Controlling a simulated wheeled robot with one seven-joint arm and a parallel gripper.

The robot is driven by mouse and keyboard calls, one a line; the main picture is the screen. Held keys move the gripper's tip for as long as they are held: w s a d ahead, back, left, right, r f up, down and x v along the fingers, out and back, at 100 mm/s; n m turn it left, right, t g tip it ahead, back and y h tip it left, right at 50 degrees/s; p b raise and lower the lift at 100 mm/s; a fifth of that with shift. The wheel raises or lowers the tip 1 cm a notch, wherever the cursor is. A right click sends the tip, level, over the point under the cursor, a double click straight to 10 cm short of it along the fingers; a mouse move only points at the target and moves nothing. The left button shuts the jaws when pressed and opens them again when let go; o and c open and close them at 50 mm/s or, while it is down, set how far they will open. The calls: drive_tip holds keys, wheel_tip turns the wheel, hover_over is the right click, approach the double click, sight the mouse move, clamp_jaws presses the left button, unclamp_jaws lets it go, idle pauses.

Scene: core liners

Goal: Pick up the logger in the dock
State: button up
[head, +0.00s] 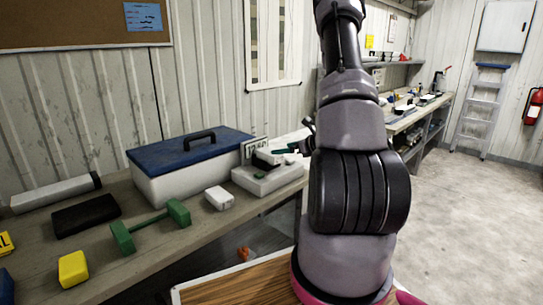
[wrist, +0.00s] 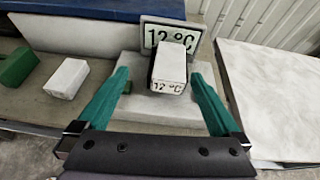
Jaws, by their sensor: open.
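The logger (wrist: 169,66) is a small pale block with a dark-edged side and a "12 °C" label on its near face. It sits in the light grey dock (wrist: 140,112), in front of an upright "12 °C" display plate (wrist: 185,37). In the head view the dock (head: 270,184) is at the right end of the bench. My gripper (wrist: 160,76) is open, with its teal fingers on either side of the logger and gaps visible. In the head view my arm hides part of this area.
A white block (head: 219,198) lies left of the dock. A blue-lidded cooler box (head: 178,183) stands behind it. A green dumbbell-shaped object (head: 150,228), a yellow block (head: 73,269) and a black case (head: 86,215) lie further left. A pale surface (wrist: 268,95) is right of the dock.

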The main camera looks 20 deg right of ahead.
sight(264, 154)
drive_tip(key=shift+m+h, duration=0.4)
drive_tip(key=shift+m, duration=0.1)
drive_tip(key=w+f, duration=0.2)
drive_tip(key=w, duration=0.1)
drive_tip(key=w+f, duration=0.1)
drive_tip(key=f, duration=0.1)
drive_tip(key=shift+w+d, duration=0.3)
drive_tip(key=x, duration=0.5)
drive_tip(key=shift+w+a, duration=0.3)
drive_tip(key=shift+r, duration=0.1)
drive_tip(key=c, duration=1.4)
drive_tip(key=shift+r, duration=0.1)
